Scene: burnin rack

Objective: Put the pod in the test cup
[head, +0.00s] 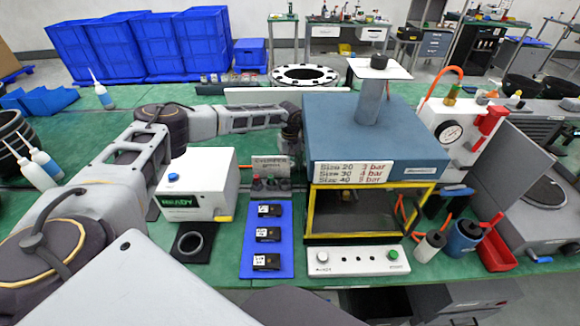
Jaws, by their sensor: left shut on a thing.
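My left arm comes in from the left and reaches across the bench. Its left gripper (291,138) is small and dark beside the left wall of the blue press-like machine. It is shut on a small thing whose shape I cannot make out. A dark round ring or cup (191,243) stands on a black pad in front of the white box marked READY (197,183); it looks empty, and I cannot tell for sure that it is the test cup. I cannot clearly pick out the pod. My right gripper is not in view.
A blue mat (249,262) holds 3 black blocks (267,234). A small labelled stand (270,165) with little parts is behind it. The blue machine (335,130) and a white button panel (357,261) fill the middle. A gauge unit (450,133) and red tray (495,250) are at right.

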